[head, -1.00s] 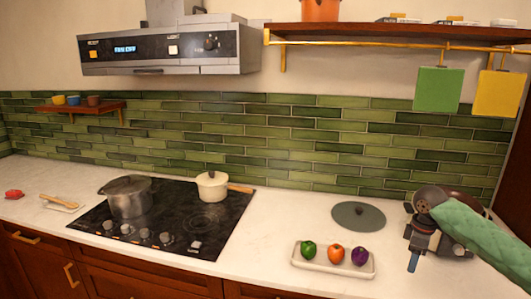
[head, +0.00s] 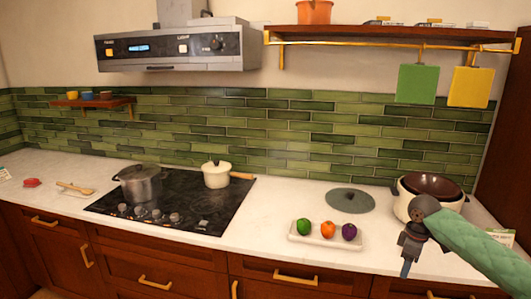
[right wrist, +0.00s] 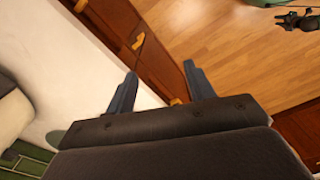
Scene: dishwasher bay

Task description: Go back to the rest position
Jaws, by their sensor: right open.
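My right gripper (head: 407,262) hangs at the front edge of the counter in the head view, at the end of my green-sleeved right arm. It is open and empty. In the right wrist view its two fingers (right wrist: 157,85) are spread apart, with the counter edge, drawer fronts and wooden floor beyond them. My left gripper is not in the head view.
A white tray (head: 325,239) with green, orange and purple peppers lies left of the gripper. A dark round lid (head: 349,201) lies behind it. The hob (head: 185,206) carries a grey pot (head: 139,184) and a cream saucepan (head: 216,175). Free floor (right wrist: 215,45) shows below the counter.

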